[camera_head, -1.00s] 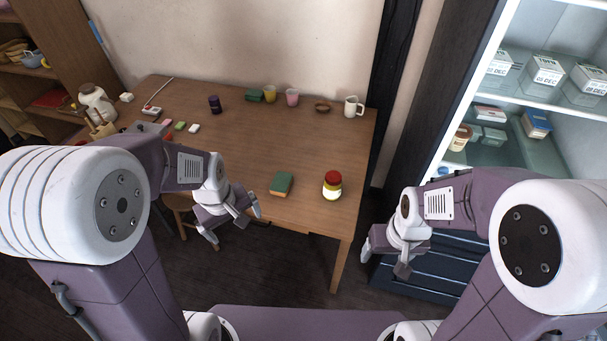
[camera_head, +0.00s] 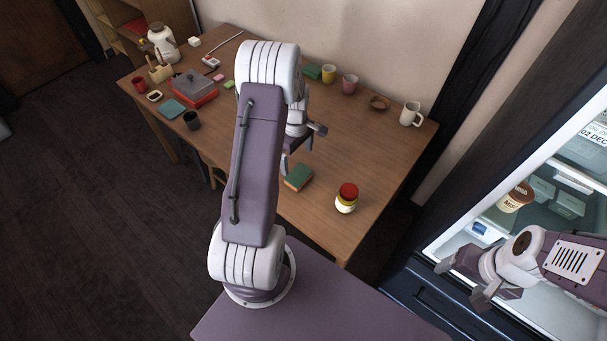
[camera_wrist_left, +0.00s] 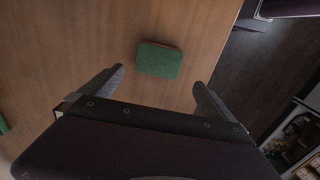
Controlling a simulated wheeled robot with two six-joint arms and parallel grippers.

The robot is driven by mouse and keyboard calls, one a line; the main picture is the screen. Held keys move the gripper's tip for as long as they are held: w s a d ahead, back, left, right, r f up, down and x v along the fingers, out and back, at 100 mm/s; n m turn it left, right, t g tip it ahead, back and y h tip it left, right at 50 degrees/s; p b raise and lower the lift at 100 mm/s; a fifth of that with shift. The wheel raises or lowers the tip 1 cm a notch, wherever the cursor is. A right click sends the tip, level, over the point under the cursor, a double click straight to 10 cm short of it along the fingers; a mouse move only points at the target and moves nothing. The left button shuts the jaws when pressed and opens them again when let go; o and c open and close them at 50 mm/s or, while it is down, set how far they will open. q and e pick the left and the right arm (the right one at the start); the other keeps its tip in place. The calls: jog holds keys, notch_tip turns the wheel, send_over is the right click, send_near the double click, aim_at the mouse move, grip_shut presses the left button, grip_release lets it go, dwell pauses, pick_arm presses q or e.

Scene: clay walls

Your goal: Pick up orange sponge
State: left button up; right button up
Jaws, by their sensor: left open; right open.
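The sponge (camera_head: 298,177), green on top with an orange lower part, lies on the wooden table (camera_head: 352,131) near its front edge. In the left wrist view the sponge (camera_wrist_left: 159,58) shows its green top, ahead of and between the open fingers. My left gripper (camera_head: 301,147) is open and empty above the table, just behind the sponge in the head view. The fingers of the left gripper (camera_wrist_left: 158,80) are apart from the sponge. My right gripper (camera_head: 463,282) is open and empty at the right, in front of the fridge.
A jar with a red lid (camera_head: 347,198) stands right of the sponge. A dark cup (camera_head: 192,120) and a red-grey container (camera_head: 195,88) are at left.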

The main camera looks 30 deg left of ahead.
aim_at(299, 174)
pick_arm(q)
jog(key=f, duration=0.2)
jog(key=d+f, duration=0.1)
jog(key=shift+w+f, duration=0.35)
jog(key=shift+w, duration=0.05)
jog(key=shift+a+f, duration=0.1)
jog(key=shift+f, duration=0.1)
jog(key=shift+a+f, duration=0.1)
jog(key=f, duration=0.4)
jog(key=shift+s, duration=0.3)
jog(key=shift+w+a+f, duration=0.1)
jog(key=shift+w+f, duration=0.05)
jog(key=shift+f, duration=0.35)
jog(key=shift+r, duration=0.1)
jog(key=c, duration=1.3)
notch_tip(299, 174, up, 10)
jog(key=shift+r, duration=0.1)
jog(key=o, duration=0.7)
jog(key=c, duration=0.4)
